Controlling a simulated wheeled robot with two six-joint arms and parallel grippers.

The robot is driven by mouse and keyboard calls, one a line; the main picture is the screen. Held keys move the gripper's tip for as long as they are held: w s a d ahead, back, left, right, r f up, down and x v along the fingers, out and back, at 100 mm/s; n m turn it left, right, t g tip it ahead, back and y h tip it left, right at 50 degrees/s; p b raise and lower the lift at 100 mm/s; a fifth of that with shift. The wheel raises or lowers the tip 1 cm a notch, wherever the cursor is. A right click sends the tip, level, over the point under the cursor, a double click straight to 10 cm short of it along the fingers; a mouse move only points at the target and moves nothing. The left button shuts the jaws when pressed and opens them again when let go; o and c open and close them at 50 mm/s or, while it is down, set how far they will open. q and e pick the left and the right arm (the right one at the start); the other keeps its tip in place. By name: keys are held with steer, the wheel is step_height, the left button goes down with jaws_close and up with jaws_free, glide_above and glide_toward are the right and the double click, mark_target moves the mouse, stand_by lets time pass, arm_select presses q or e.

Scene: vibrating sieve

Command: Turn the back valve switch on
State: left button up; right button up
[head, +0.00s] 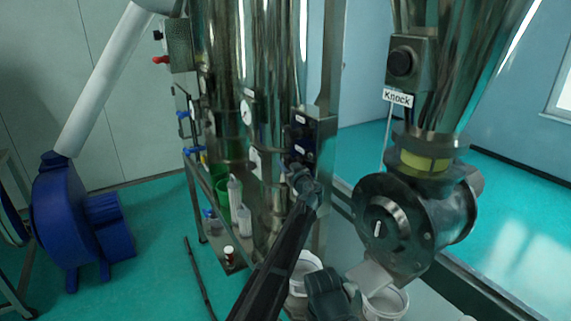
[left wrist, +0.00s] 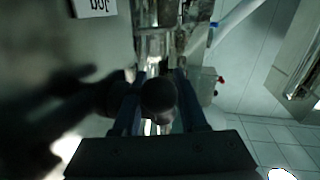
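My left gripper (head: 303,182) is at the end of the dark arm, in front of the steel column's labelled control panel (head: 322,140). Its two fingers (left wrist: 160,100) are apart in the left wrist view, on either side of a dark round knob (left wrist: 158,97). I cannot tell whether they touch it. Blue-handled valves (head: 194,151) are further left on the machine. I cannot tell which part is the back valve switch.
A rotary valve housing (head: 385,225) with a "Knock" sign (head: 397,97) stands close on the right. White buckets (head: 388,303) are below it. A shelf with bottles and a green container (head: 223,198) is left of the arm. A blue blower (head: 70,220) stands at far left.

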arm_select(q)
jaws_close()
steer(key=t+b, duration=0.1)
steer(key=b, duration=0.2)
steer(key=t+y+b, duration=0.1)
steer(key=t+b, duration=0.1)
steer(key=b, duration=0.1)
steer(key=m+t+y+b, duration=0.1)
steer(key=b, duration=0.2)
steer(key=shift+w+r+t, duration=0.1)
steer(key=shift+r+t, duration=0.2)
steer(key=shift+t, duration=0.1)
steer(key=shift+r+m+t+b, duration=0.4)
steer(key=shift+t+b, duration=0.4)
steer(key=shift+b, duration=0.15)
steer(key=shift+r, duration=0.1)
steer(key=shift+o, duration=1.6)
jaws_free()
steer(key=shift+s, duration=0.2)
